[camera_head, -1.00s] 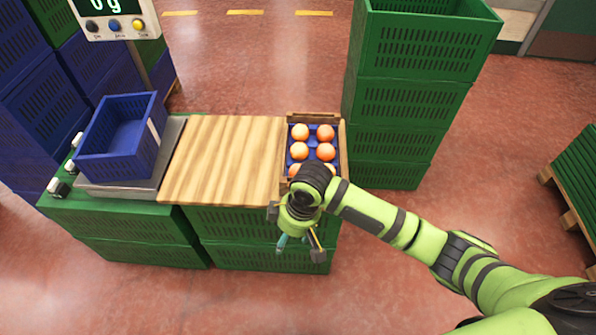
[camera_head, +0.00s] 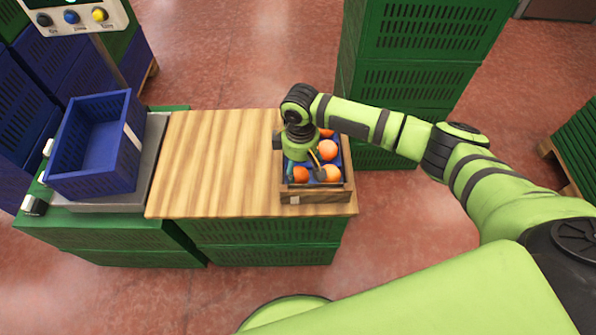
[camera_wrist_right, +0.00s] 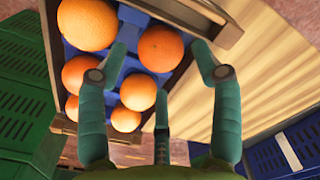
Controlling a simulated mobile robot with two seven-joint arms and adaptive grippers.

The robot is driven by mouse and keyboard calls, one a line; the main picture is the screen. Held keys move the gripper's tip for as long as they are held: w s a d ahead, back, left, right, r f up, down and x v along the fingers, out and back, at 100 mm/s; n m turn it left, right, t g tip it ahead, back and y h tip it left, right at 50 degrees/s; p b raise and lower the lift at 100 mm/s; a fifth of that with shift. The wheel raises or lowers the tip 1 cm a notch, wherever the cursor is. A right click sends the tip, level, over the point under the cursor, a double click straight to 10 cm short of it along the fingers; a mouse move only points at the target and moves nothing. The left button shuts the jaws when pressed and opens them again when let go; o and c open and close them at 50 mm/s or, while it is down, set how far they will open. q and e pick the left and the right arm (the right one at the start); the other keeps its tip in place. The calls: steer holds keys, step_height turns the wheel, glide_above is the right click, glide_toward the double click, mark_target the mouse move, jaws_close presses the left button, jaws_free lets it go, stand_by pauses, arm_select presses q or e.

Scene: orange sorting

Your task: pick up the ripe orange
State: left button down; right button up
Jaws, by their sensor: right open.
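Several oranges sit in a wooden crate (camera_head: 318,196) with a blue insert. A deep orange one (camera_wrist_right: 161,48), probably the ripe orange, is in the crate's front-left corner in the head view (camera_head: 300,174). A paler, yellower orange (camera_wrist_right: 87,24) is beside it, also seen in the head view (camera_head: 331,173). My right gripper (camera_head: 305,172) is over the crate, pointing down, open and empty. In the right wrist view its fingers (camera_wrist_right: 160,62) spread around the deep orange one, apparently above it. The gripper hides part of the crate's back-left. My left gripper is out of view.
A wooden board (camera_head: 215,165) lies clear left of the crate. A blue bin (camera_head: 95,150) stands on a scale (camera_head: 150,165) further left. Stacked green crates (camera_head: 420,60) rise close behind the wooden crate.

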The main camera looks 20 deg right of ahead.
mark_target(299, 171)
step_height(299, 171, down, 4)
steer(key=shift+w+r, duration=0.1)
steer(key=shift+w, duration=0.05)
steer(key=shift+f, duration=0.2)
steer(key=c, duration=0.9)
steer(key=shift+r, duration=0.15)
steer(key=shift+c, duration=0.3)
steer(key=shift+w+r, duration=0.1)
steer(key=shift+r, duration=0.45)
step_height(299, 171, up, 3)
steer(key=shift+f, duration=0.2)
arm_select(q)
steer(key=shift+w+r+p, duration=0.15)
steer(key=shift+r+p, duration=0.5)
arm_select(e)
steer(key=s+a+r, duration=0.1)
steer(key=s+r, duration=0.6)
steer(key=s, duration=0.4)
steer(key=shift+s+a, duration=0.2)
steer(key=shift+s, duration=0.05)
